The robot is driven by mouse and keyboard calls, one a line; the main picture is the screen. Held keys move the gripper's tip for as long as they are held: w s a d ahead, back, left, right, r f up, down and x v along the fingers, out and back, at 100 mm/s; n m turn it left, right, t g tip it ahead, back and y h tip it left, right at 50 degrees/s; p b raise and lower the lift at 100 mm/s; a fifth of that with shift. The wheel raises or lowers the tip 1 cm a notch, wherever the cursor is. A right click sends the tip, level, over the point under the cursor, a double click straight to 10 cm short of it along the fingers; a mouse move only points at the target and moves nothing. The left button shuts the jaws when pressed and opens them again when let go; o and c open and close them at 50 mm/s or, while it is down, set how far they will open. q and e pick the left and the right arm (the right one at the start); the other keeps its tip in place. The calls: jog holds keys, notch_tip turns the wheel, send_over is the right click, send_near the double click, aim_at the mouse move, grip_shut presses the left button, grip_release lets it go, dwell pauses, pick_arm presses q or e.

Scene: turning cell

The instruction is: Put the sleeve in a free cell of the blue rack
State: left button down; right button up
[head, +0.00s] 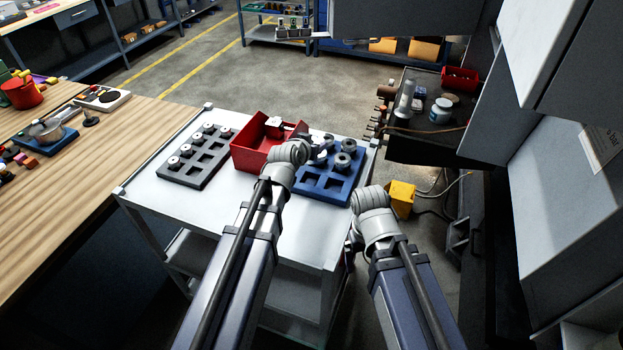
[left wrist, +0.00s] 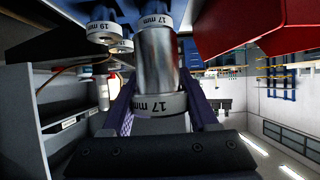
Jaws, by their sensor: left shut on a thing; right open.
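My left gripper (head: 318,152) is over the back left part of the blue rack (head: 325,186). In the left wrist view it (left wrist: 160,98) is shut on the sleeve (left wrist: 157,62), a shiny metal cylinder with a white band marked 17 mm. Another band marked 17 mm is at its far end; I cannot tell if it belongs to the same sleeve. Beside it is a sleeve marked 19 mm (left wrist: 101,30). The rack holds several sleeves at its back and right; its front cells look empty. My right gripper (head: 349,252) is open, low beside the cart, partly hidden by its arm.
A red bin (head: 243,158) stands just left of the blue rack, with a light part in it. A dark grey rack (head: 178,174) with several pieces is further left. The cart's front top (head: 210,212) is clear. A machine stands at the right.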

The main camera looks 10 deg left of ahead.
pick_arm(q)
jog(key=b, duration=0.5)
send_over(316, 166)
jog(key=s, duration=0.3)
jog(key=f, duration=0.6)
jog(key=shift+s+a, duration=0.1)
jog(key=shift+a, duration=0.15)
jog(key=shift+b, duration=0.3)
notch_tip(316, 166, down, 4)
jog(key=b, duration=0.3)
jog(key=shift+r, duration=0.15)
jog(key=shift+f+b, duration=0.25)
jog(key=shift+b, duration=0.25)
jog(key=shift+c, duration=0.8)
grip_release()
jog(key=shift+s, duration=0.15)
jog(key=shift+s+r+p, duration=0.2)
jog(key=shift+r+p, duration=0.25)
jog(key=shift+p, duration=0.05)
jog(key=p+v, duration=0.3)
jog(key=v, duration=0.4)
